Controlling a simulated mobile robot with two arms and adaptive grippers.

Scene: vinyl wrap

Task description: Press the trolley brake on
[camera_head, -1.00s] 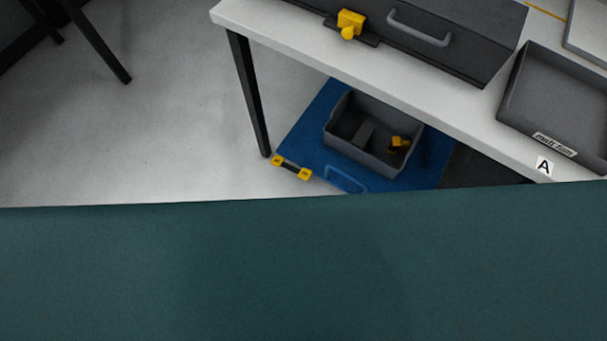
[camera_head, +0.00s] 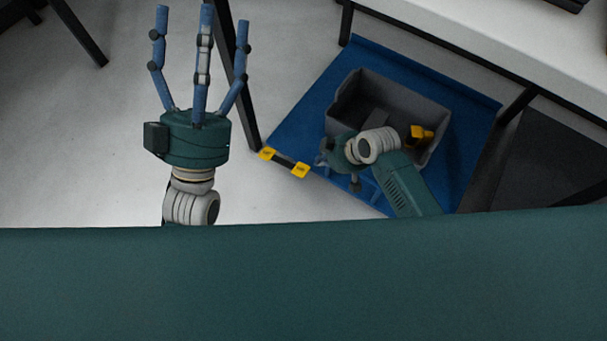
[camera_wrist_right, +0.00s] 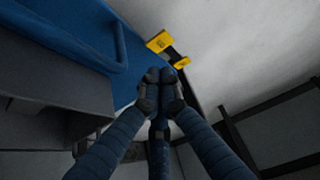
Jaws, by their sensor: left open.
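The trolley brake, a black bar with yellow ends (camera_head: 284,162), sits at the near left corner of the blue trolley (camera_head: 300,128). In the right wrist view the brake (camera_wrist_right: 172,51) lies just beyond my fingertips, with a small gap visible. My right gripper (camera_wrist_right: 160,77) has its blue fingers drawn together at the tips, with nothing seen between them. In the head view the right gripper (camera_head: 328,158) is over the trolley's near edge, right of the brake, its fingers mostly hidden. My left gripper (camera_head: 204,18) is open and empty over the floor, left of the trolley.
A grey bin (camera_head: 440,98) with a yellow item (camera_head: 420,134) stands on the trolley. The grey floor (camera_head: 100,150) at left is clear.

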